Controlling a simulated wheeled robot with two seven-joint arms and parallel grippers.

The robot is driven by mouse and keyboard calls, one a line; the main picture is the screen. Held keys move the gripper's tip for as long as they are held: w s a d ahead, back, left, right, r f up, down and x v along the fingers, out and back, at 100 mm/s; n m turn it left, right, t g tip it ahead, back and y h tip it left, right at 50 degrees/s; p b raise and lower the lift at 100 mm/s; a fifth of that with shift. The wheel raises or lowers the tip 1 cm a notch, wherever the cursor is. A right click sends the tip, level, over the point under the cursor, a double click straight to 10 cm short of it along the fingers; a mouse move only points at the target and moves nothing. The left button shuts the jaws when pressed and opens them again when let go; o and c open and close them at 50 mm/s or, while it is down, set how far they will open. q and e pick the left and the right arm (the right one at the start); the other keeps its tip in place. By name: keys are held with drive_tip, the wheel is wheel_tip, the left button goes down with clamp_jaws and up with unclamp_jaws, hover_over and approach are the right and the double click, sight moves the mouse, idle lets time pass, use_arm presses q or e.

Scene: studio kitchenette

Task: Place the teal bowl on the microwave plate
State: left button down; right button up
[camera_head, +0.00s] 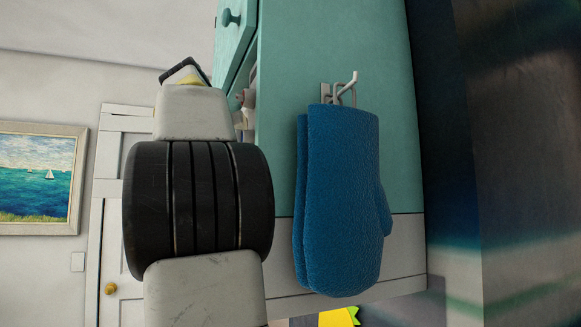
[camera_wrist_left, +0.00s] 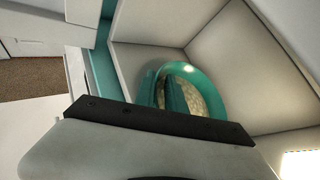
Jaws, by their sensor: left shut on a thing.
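The teal bowl (camera_wrist_left: 207,88) shows in the left wrist view, tipped so that its rim and pale patterned inside face the camera. It is inside a pale, box-like space with plain walls. My left gripper (camera_wrist_left: 160,120) covers its lower part in that view. I cannot see the microwave plate, nor tell whether the bowl touches a surface. In the head view, my left arm hides the gripper and bowl. My right gripper is not in view.
In the head view, a blue oven mitt (camera_head: 340,200) hangs from a hook (camera_head: 345,88) on the teal cabinet side (camera_head: 330,45), just right of my arm. A white door (camera_head: 112,225) and a framed seascape (camera_head: 40,178) are at left. Pale walls (camera_wrist_left: 225,40) closely surround the bowl.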

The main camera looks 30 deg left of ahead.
use_arm(q)
drive_tip(key=w+d, duration=0.2)
drive_tip(key=w, duration=0.1)
drive_tip(key=shift+d+f, duration=0.1)
drive_tip(key=shift+d, duration=0.2)
drive_tip(key=shift+a+f, duration=0.1)
drive_tip(key=shift+f, duration=0.45)
drive_tip(key=shift+f, duration=0.1)
drive_tip(key=c, duration=1.4)
unclamp_jaws()
drive_tip(key=shift+f, duration=0.1)
drive_tip(key=shift+s+r, duration=0.2)
drive_tip(key=shift+r, duration=0.05)
drive_tip(key=v, duration=1.1)
drive_tip(key=shift+s, duration=0.3)
